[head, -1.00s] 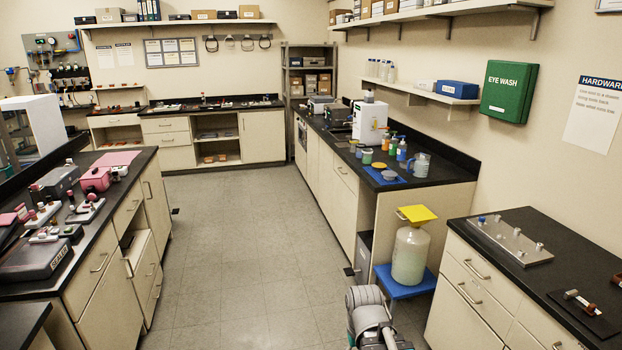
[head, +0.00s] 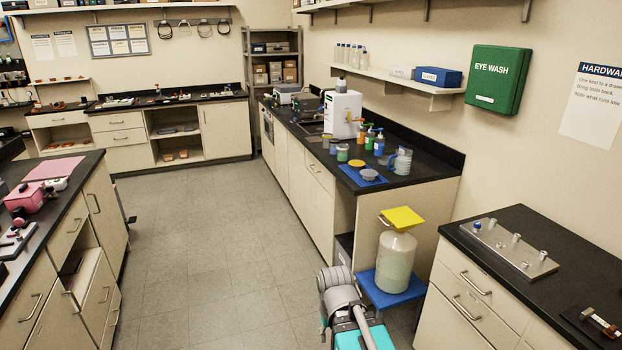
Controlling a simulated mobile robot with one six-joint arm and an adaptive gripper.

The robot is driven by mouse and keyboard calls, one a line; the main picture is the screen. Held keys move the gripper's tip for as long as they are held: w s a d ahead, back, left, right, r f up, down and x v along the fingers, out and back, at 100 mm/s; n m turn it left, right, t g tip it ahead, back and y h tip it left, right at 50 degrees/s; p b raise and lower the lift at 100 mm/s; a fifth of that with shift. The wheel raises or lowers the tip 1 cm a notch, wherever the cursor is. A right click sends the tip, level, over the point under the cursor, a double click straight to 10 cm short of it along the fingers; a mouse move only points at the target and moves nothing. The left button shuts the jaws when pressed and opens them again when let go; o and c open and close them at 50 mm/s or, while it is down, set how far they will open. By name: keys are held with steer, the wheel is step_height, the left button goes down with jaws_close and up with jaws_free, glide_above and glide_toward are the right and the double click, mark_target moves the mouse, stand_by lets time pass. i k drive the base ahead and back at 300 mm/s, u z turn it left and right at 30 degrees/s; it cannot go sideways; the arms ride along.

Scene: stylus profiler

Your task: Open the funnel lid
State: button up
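The funnel lid is a flat yellow square (head: 402,217) on top of a translucent whitish carboy (head: 395,262). It looks shut, lying nearly level, with a small tab at its left edge. Any funnel under it is hidden. The carboy stands upright on a low blue stand (head: 392,294) between the sink bench and the right-hand bench. My gripper is not in view. Only grey and turquoise links of my arm show at the bottom, just left of and in front of the stand, apart from the lid.
The sink bench (head: 440,178) behind the carboy holds bottles and a jug (head: 400,161). A black-topped drawer bench (head: 560,285) stands close on the right with a metal plate (head: 510,248). The left bench (head: 75,215) is across clear grey floor (head: 210,255).

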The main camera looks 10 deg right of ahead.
mark_target(402, 216)
steer(key=z, duration=0.15)
steer(key=i, duration=1.45)
steer(key=z, duration=0.25)
